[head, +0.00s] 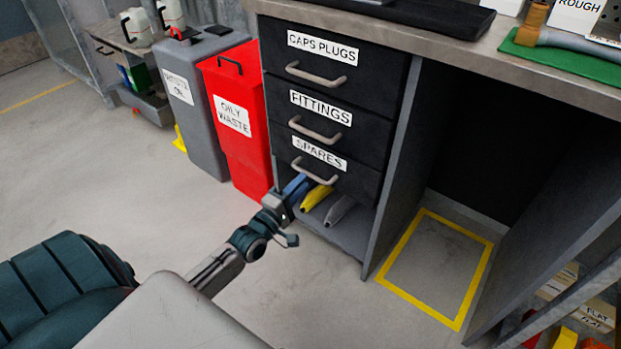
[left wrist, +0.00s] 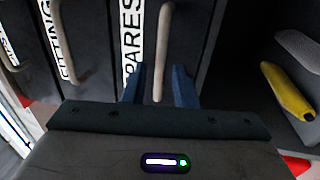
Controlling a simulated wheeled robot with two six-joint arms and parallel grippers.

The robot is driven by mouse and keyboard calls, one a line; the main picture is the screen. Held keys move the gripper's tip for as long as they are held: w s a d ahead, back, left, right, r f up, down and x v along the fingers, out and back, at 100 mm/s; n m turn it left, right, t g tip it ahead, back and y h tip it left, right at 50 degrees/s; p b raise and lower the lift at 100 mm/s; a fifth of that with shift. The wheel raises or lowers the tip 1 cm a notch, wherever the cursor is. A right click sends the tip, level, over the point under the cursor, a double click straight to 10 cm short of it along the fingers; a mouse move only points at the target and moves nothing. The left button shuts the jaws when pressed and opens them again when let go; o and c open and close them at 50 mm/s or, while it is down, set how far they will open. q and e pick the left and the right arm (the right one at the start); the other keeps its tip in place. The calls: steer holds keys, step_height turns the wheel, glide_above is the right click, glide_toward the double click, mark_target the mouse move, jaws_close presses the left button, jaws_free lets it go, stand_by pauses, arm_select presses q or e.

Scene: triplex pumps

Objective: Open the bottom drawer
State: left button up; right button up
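The bottom drawer (head: 350,179), labelled SPARES, is the lowest of three dark drawers under the bench. Its front looks flush with the others, so it appears closed. Its pale bar handle (head: 314,173) runs across the front. My left gripper (head: 297,186) is open at the handle's left end. In the left wrist view the handle (left wrist: 164,45) reaches down between the two blue fingers (left wrist: 158,88), with a gap on each side. I cannot tell how deep the handle sits between them. My right gripper is not in view.
An open shelf below the drawer holds a yellow item (head: 315,198) and a grey item (head: 339,210). The red oily-waste bin (head: 246,165) stands close left of the cabinet, beside a grey bin (head: 195,120). The floor in front is clear.

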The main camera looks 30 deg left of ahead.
mark_target(309, 175)
arm_select(q)
steer(key=shift+b+x, duration=0.6)
steer(key=shift+x, duration=1.6)
jaws_close()
